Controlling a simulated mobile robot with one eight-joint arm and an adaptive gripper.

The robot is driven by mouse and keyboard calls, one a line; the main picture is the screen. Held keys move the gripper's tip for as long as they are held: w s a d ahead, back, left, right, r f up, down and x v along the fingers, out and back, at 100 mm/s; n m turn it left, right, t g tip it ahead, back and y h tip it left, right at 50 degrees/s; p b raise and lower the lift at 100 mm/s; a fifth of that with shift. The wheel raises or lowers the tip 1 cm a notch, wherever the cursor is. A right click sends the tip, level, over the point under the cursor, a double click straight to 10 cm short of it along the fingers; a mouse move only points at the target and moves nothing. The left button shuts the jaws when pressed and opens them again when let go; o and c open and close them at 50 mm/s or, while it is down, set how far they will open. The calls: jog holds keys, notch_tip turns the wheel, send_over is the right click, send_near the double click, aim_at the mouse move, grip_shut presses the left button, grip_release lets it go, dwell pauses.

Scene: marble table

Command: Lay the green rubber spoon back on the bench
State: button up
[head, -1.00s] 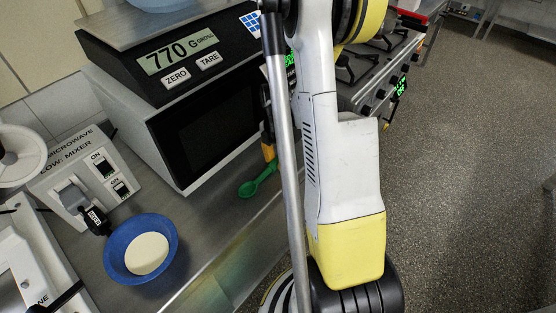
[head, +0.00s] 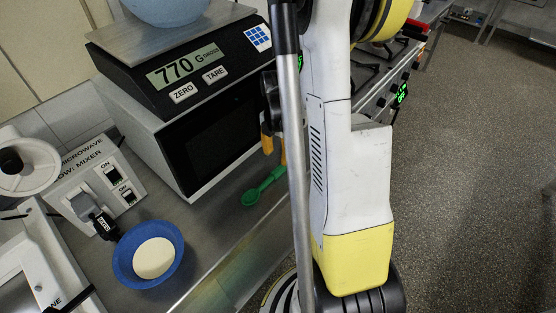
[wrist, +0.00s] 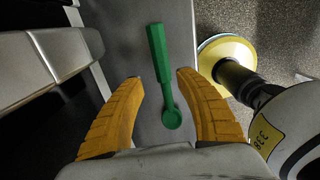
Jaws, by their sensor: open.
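The green spoon (head: 264,187) lies on the steel bench (head: 213,230), in front of the microwave, with its bowl towards the lower left. In the wrist view the spoon (wrist: 157,60) lies lengthwise, handle away from me and round bowl near my palm. My gripper (wrist: 160,77) is open, with one orange finger on each side of the spoon and a gap to both. In the head view my gripper (head: 275,155) shows just above the handle, partly hidden by my arm.
A blue bowl (head: 125,262) with pale contents stands on the bench at left, beside a mixer switch box (head: 97,187). The microwave (head: 215,140) carries a scale reading 770. The bench's front edge runs close to the spoon; a stove lies behind my arm.

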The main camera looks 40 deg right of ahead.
jog(key=a+r+m+t+h, duration=0.1)
jog(key=a+r+m+t, duration=0.2)
jog(key=a+r+m, duration=0.8)
jog(key=s+a+r+m+t, duration=0.1)
jog(key=s+a+r+m, duration=0.1)
jog(key=a+r, duration=0.1)
jog(key=s+a+r+m+t, duration=0.1)
jog(key=s+a+r+m, duration=0.1)
jog(key=a, duration=0.4)
jog(key=s+a+r+m+t+y, duration=0.1)
jog(key=a+r+m+t, duration=0.1)
jog(key=a+r+m, duration=0.1)
jog(key=shift+s+a+r+m, duration=0.35)
jog(key=shift+a+r, duration=0.2)
jog(key=shift+a, duration=0.35)
